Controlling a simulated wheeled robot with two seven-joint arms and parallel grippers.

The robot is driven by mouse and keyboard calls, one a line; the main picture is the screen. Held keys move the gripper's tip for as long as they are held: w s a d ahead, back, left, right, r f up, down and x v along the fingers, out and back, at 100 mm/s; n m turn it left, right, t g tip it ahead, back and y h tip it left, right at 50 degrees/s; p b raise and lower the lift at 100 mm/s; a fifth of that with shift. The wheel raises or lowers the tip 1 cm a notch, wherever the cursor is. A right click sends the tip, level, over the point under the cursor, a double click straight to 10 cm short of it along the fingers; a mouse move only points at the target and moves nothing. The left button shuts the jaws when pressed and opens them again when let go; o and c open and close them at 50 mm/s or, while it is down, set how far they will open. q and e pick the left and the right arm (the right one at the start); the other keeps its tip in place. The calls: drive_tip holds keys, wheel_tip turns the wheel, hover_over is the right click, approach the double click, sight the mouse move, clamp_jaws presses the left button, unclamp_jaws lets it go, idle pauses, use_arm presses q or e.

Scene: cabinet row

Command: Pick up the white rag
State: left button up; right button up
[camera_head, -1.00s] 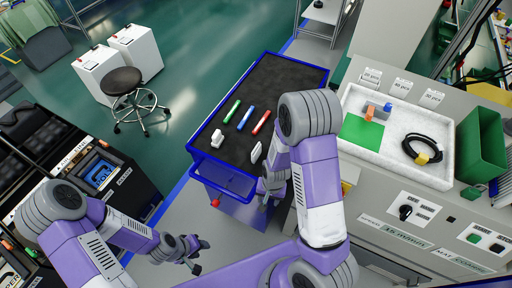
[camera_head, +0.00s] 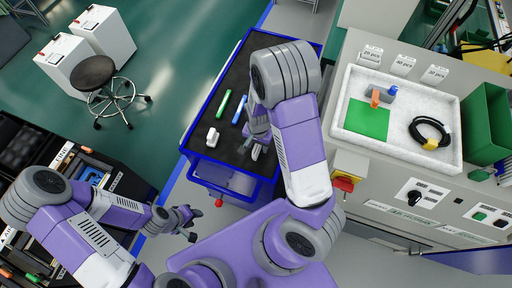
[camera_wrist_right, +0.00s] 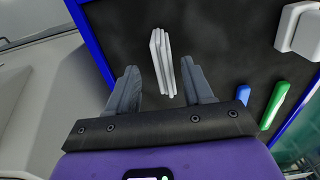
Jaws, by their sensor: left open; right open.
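A thin, folded white piece, which looks like the white rag (camera_head: 256,152), lies on the dark top of the blue-rimmed cart. It also shows in the right wrist view (camera_wrist_right: 160,50), partly between my open fingers. My right gripper (camera_head: 257,138) is open just above it and partly hides it in the head view; whether the fingers touch it I cannot tell. A second, blockier white object (camera_head: 213,138) lies to the left on the cart and also shows in the wrist view (camera_wrist_right: 299,30). My left gripper (camera_head: 188,222) is open and empty, away from the cart.
A green marker (camera_head: 224,104) and a blue marker (camera_head: 239,109) lie on the cart (camera_head: 188,128). A white tray (camera_head: 375,153) with a green sheet and a black cable stands on the right-hand counter. A stool (camera_head: 92,73) stands on the floor at left.

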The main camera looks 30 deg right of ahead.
sight(257, 148)
drive_tip(key=f, duration=0.4)
drive_tip(key=shift+w+b, duration=0.3)
drive_tip(key=shift+w, duration=0.05)
clamp_jaws()
drive_tip(key=shift+r, duration=0.1)
wheel_tip(257, 148, up, 10)
drive_tip(key=shift+f+p, duration=0.1)
drive_tip(key=shift+p, duration=1.15)
